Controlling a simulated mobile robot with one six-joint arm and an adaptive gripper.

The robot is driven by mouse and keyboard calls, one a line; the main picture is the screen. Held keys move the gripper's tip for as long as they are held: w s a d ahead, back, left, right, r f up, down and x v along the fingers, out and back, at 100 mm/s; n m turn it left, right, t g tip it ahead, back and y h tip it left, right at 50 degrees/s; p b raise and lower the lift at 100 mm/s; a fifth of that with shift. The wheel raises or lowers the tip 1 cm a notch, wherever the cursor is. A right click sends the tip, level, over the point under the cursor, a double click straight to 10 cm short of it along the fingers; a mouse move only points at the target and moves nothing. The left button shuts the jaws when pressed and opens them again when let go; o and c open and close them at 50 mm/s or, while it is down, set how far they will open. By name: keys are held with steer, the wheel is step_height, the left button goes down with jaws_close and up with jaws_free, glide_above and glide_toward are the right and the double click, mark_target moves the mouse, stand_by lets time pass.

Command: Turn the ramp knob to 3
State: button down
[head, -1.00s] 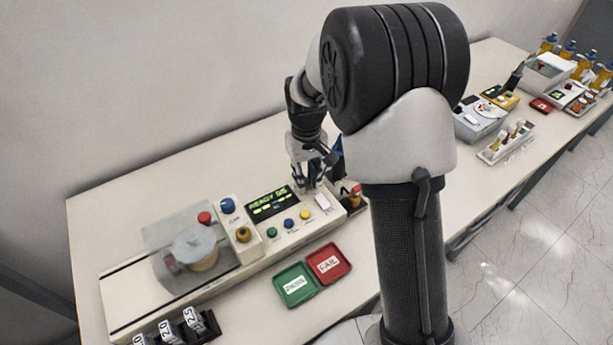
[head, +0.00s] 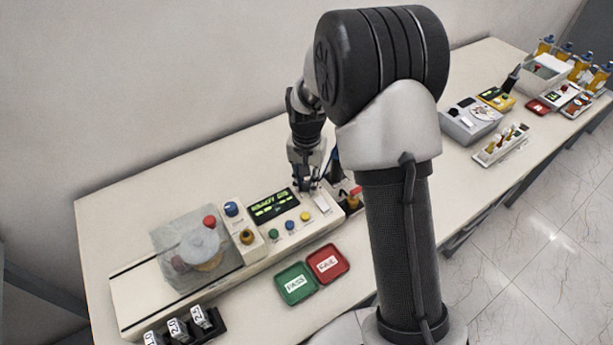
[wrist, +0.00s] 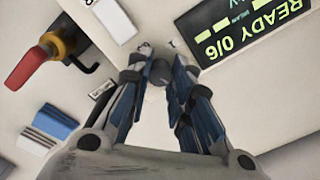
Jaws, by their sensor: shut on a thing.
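A small grey round knob (wrist: 160,72) sits on the cream control panel (head: 322,213), at the right end of its display (head: 273,206). In the wrist view the display (wrist: 245,25) reads READY 0/6, upside down. My gripper (wrist: 160,58) has its two blue-and-grey fingers on either side of the knob and is shut on it. In the head view my gripper (head: 307,182) reaches down to the panel and hides the knob. I cannot read a label or scale on the knob.
A red-handled switch (wrist: 35,65) stands beside the panel. Blue (head: 290,226), green and yellow buttons line the panel front. A green PASS tray (head: 295,284) and a red FAIL tray (head: 328,264) lie in front. Other equipment stands on the bench at right.

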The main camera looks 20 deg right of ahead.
mark_target(306, 183)
steer(key=m+p, duration=0.1)
steer(key=m, duration=0.2)
steer(key=shift+m, duration=0.3)
stand_by(0.3)
steer(key=c, duration=1.4)
jaws_free()
steer(key=shift+r, duration=6.05)
